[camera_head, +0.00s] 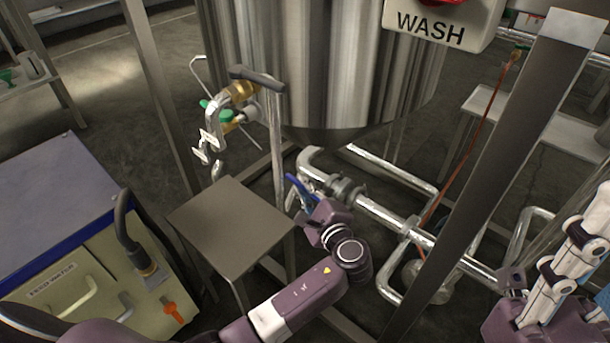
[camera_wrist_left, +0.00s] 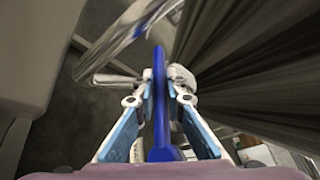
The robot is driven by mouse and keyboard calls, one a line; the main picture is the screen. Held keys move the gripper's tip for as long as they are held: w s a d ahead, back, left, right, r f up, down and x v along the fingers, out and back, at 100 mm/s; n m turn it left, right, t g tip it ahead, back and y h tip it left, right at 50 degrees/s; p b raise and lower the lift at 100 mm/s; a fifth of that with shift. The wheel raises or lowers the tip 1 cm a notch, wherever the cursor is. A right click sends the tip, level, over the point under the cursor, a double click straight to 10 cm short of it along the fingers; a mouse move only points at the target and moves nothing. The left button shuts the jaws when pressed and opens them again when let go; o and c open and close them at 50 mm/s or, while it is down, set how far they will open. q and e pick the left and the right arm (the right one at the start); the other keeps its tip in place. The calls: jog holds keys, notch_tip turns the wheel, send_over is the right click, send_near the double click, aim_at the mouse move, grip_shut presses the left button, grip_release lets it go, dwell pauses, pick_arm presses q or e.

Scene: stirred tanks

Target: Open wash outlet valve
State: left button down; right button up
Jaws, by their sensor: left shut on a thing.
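The wash tank (camera_head: 330,60) is a large steel vessel with a WASH sign (camera_head: 430,28) on its front. Under it runs steel outlet piping (camera_head: 385,212) with a valve that has a blue lever handle (camera_head: 297,186). My left gripper (camera_head: 302,192) is at this valve and shut on the blue handle. In the left wrist view the blue handle (camera_wrist_left: 159,85) stands upright between the two fingers with blue pads (camera_wrist_left: 158,115). The gripper hides part of the valve in the head view. My right gripper (camera_head: 575,255) shows partly at the right edge, away from the valve.
A small grey table (camera_head: 230,225) stands left of the valve. Green-handled taps (camera_head: 222,112) hang on the tank's left side. A blue-topped cabinet (camera_head: 60,200) stands at left. A dark slanted post (camera_head: 490,170) stands between the valve and my right arm.

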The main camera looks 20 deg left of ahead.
pick_arm(q)
jog(key=shift+f+h+p, duration=0.1)
jog(key=shift+h+p, duration=0.3)
jog(key=shift+p, duration=0.05)
jog(key=shift+f, duration=0.2)
jog(key=c, duration=2)
grip_release()
jog(key=shift+o, duration=0.2)
jog(key=v, duration=1.2)
jog(key=shift+r, duration=0.2)
